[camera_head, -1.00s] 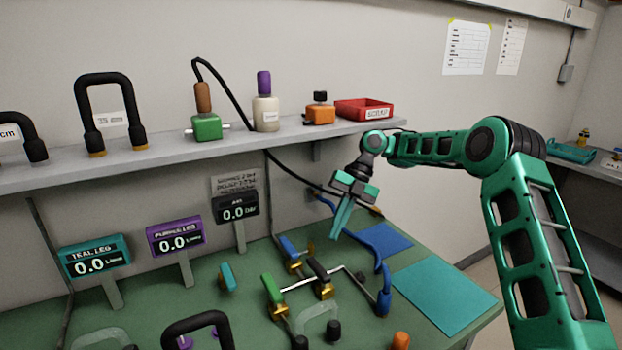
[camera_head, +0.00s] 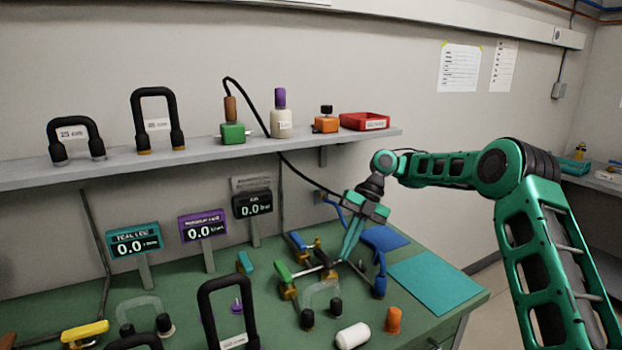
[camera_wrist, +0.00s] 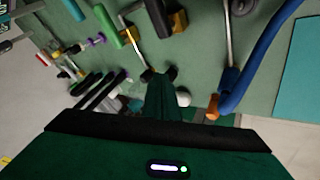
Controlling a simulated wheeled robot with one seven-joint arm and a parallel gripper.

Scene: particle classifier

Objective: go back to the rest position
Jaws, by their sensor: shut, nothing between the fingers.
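My gripper (camera_head: 349,246) is shut and empty. Its teal fingers point down over the back right of the green bench, above the piping with the coloured valve handles. In the wrist view my closed fingers (camera_wrist: 160,98) show at the middle, with the bench surface beyond them. Whether the fingertips touch the piping cannot be told. My arm reaches in from the right side of the head view.
The bench (camera_head: 440,315) holds a green-handled valve (camera_head: 285,275), blue tubing (camera_head: 379,272), an orange cylinder (camera_head: 393,319) and a white cylinder (camera_head: 352,335). Displays (camera_head: 133,243) stand at the back, below a grey shelf (camera_head: 210,155). A teal mat (camera_head: 440,285) lies clear at right.

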